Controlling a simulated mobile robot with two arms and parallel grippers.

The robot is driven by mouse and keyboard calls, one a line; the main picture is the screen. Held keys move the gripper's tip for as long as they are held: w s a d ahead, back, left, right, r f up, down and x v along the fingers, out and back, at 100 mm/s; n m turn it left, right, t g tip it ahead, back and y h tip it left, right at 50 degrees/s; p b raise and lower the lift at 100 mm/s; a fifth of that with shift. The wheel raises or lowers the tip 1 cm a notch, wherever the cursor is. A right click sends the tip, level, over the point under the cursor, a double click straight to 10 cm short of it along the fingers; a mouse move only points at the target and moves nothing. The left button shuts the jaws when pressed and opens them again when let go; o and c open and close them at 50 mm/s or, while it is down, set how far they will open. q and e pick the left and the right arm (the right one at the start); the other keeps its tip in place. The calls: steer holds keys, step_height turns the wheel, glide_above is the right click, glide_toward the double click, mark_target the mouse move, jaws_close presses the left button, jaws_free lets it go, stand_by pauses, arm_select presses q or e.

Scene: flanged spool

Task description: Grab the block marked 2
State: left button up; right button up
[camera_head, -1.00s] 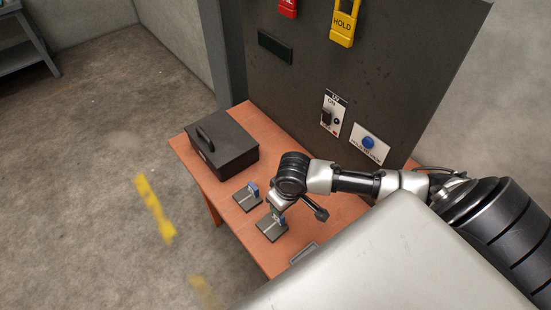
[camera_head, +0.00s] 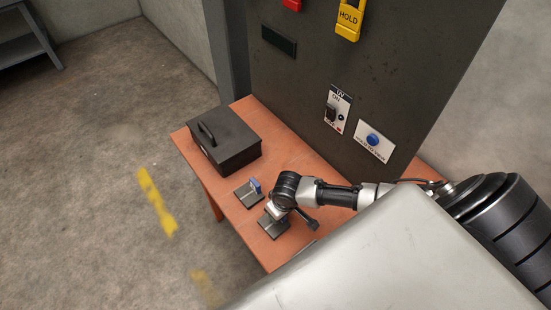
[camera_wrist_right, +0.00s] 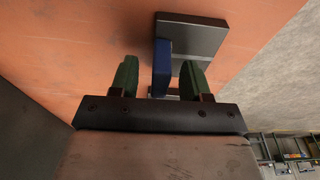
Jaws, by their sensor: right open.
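Two small dark stands are on the orange-brown table in the head view. The farther stand (camera_head: 247,197) carries an upright blue block (camera_head: 256,185). The nearer stand (camera_head: 279,231) is partly hidden under my right gripper (camera_head: 273,214). In the right wrist view, my right gripper (camera_wrist_right: 160,75) is open, with green fingers on either side of a dark blue block (camera_wrist_right: 162,66). A gap shows between the block and each finger. The block stands by a grey plate (camera_wrist_right: 202,38). I cannot read any number on either block. My left gripper is not in view.
A black box with a handle (camera_head: 224,143) sits at the table's far left. A dark panel (camera_head: 375,70) with a switch plate (camera_head: 337,108), a blue button (camera_head: 373,139) and a yellow HOLD tag (camera_head: 349,20) rises behind the table (camera_head: 290,150).

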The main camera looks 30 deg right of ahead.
steer(key=shift+f, duration=0.5)
jaws_close()
steer(key=shift+w, duration=0.1)
steer(key=shift+r, duration=0.2)
